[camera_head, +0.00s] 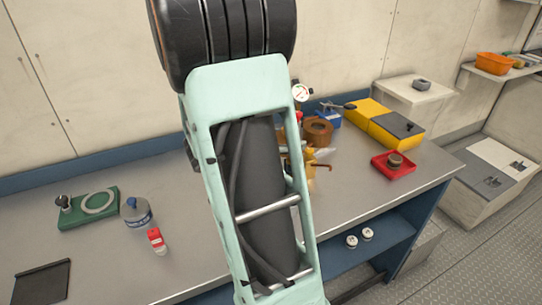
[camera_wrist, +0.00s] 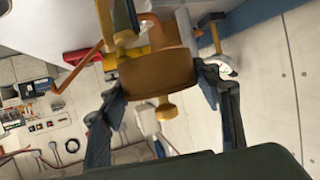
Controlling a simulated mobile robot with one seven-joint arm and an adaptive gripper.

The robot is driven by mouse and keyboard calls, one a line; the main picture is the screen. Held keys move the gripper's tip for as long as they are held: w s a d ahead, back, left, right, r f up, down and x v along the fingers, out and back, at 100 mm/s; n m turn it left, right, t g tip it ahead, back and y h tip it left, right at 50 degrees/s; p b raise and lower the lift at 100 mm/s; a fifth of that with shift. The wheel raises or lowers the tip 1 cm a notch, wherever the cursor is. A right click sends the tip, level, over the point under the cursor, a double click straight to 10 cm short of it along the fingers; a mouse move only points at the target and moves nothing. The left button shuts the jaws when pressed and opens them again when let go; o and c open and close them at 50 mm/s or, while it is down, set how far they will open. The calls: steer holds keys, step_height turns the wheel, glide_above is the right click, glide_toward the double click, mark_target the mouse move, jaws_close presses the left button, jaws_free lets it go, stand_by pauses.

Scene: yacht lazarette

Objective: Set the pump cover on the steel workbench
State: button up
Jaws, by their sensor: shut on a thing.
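My gripper (camera_wrist: 163,88) shows in the wrist view, its two dark fingers closed on either side of a bronze-orange round piece with a small knob, which looks like the pump cover (camera_wrist: 158,72). In the head view my arm hides the gripper and most of what is behind it. The steel workbench (camera_head: 205,228) runs along the wall, with a grey metal top and blue frame. I cannot tell whether the held piece touches the bench.
The front middle-right top is clear. Two white round pieces (camera_head: 360,238) sit below.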

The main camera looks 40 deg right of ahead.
steer(key=w+d+f, duration=0.1)
steer(key=w+f, duration=0.1)
steer(key=w+f+b, duration=0.1)
steer(key=w+f, duration=0.1)
steer(key=w+d+f, duration=0.1)
steer(key=w+f, duration=0.1)
steer(key=f, duration=0.1)
steer(key=shift+w+d, duration=0.3)
steer(key=shift+w, duration=0.1)
steer(key=shift+f+b, duration=0.65)
steer(key=shift+f, duration=0.85)
steer(key=shift+f, duration=0.2)
steer(key=o, duration=1.4)
steer(key=shift+c, duration=0.2)
steer(key=shift+r, duration=0.1)
